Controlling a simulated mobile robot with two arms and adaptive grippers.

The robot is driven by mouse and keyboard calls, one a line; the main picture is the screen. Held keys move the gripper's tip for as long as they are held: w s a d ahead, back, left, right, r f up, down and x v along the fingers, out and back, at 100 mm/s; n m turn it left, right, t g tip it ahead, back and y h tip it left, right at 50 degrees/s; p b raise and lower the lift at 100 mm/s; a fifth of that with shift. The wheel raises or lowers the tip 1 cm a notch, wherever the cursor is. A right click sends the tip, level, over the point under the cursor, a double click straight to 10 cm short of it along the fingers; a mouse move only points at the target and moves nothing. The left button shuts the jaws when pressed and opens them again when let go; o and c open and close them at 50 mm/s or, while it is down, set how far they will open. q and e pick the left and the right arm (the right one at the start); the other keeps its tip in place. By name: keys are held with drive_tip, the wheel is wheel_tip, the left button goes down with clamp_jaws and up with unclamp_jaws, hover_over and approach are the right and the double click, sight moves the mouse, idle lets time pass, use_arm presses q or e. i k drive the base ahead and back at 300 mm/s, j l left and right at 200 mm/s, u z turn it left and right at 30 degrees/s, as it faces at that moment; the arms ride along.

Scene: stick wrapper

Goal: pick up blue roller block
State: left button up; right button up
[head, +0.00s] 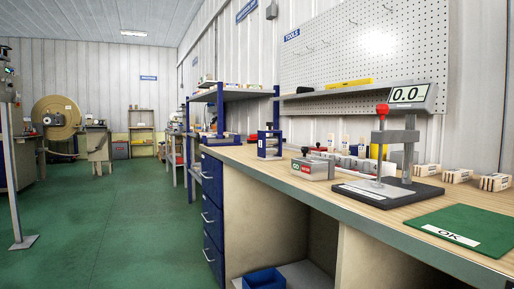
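A small blue block-like frame with open sides (270,144) stands upright on the wooden workbench (240,153), near its far left part. It looks like the blue roller block, but it is too small to make out any rollers. Nothing touches it from above. Neither of my grippers shows in the head view.
A grey box with a green and a red button (313,169) stands on the bench right of the blue frame. Farther right are a gauge stand with a red knob (382,110) and a green OK mat (465,228). A blue bin (264,279) sits below. The green floor at left is open.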

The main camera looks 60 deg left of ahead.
sight(262, 140)
drive_tip(key=i+u, duration=0.1)
drive_tip(key=u, duration=1.55)
drive_tip(key=i+l+u, duration=0.1)
drive_tip(key=l+u, duration=0.15)
drive_tip(key=i+l+u, duration=0.2)
drive_tip(key=k+l, duration=0.05)
drive_tip(key=k, duration=0.05)
